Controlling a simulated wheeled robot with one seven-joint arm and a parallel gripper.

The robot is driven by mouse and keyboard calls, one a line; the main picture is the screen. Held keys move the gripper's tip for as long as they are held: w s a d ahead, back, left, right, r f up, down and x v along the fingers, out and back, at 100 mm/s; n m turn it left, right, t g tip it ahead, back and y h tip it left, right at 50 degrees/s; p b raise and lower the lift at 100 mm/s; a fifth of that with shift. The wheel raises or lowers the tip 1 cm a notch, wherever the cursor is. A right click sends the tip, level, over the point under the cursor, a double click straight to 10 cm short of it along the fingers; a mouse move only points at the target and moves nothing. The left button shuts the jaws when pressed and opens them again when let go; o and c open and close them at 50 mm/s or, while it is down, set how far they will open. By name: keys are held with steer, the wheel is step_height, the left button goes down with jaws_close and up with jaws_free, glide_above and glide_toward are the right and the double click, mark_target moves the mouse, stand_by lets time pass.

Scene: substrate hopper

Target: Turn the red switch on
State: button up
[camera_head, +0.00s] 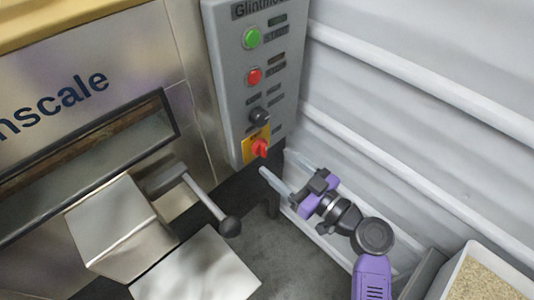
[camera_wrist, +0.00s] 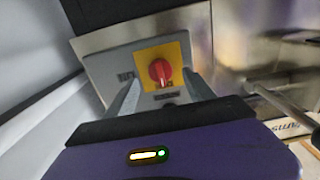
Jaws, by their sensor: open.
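The red switch (camera_head: 260,147) is a rotary knob on a yellow plate (camera_head: 249,152), low on the grey control panel (camera_head: 231,81). In the wrist view the red switch (camera_wrist: 160,71) sits on its yellow plate (camera_wrist: 181,49), near the picture's middle. My gripper (camera_head: 275,172) is open, just below and right of the switch in the head view. In the wrist view my gripper's two fingers (camera_wrist: 162,97) stand apart, one either side of the knob's line. They appear short of the knob; I see no contact.
The panel also carries a green button (camera_head: 252,38), a red button (camera_head: 253,77) and a black knob (camera_head: 260,116). A lever with a black ball (camera_head: 230,226) sticks out at lower left. A ribbed white wall (camera_head: 420,110) stands close on the right.

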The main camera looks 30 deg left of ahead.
mark_target(266, 154)
steer(key=shift+x, duration=2.5)
steer(key=c, duration=1.3)
